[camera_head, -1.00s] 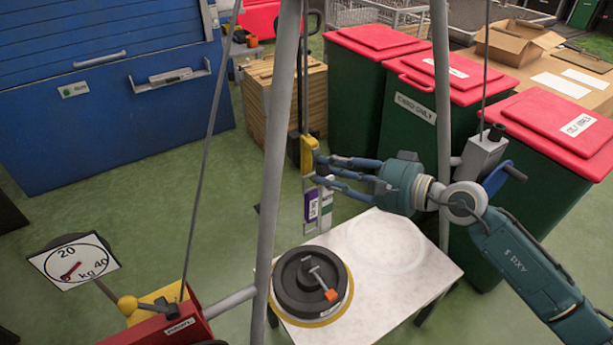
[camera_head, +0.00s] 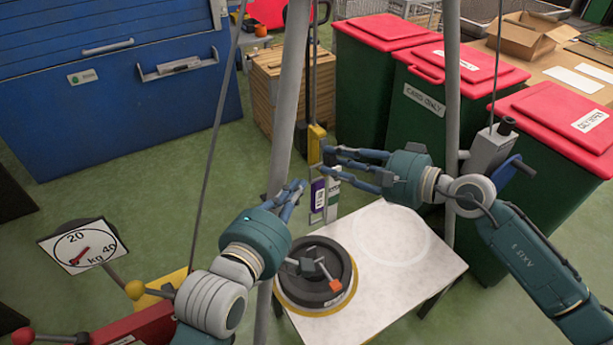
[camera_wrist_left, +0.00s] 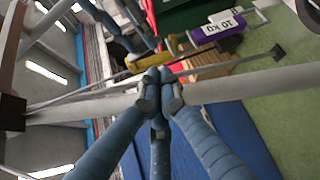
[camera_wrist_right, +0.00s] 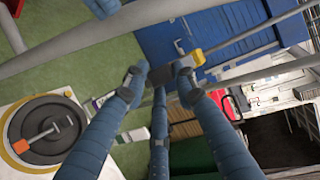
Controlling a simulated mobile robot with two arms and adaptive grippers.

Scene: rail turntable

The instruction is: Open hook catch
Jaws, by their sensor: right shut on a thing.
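A yellow hook block (camera_head: 316,145) hangs on a dark line in the middle of the head view. It also shows in the left wrist view (camera_wrist_left: 178,44) and the right wrist view (camera_wrist_right: 198,57). The catch itself is too small to make out. My left gripper (camera_head: 299,188) is lower and to the left, its fingertips together with nothing seen between them, apart from the block.
A black weight disc (camera_head: 318,274) with an orange-tipped handle sits on a white table (camera_head: 405,285) below. Grey frame legs (camera_head: 287,120) stand beside my arms. A dial scale (camera_head: 80,247) is at left. Green bins with red lids (camera_head: 440,70) stand behind right.

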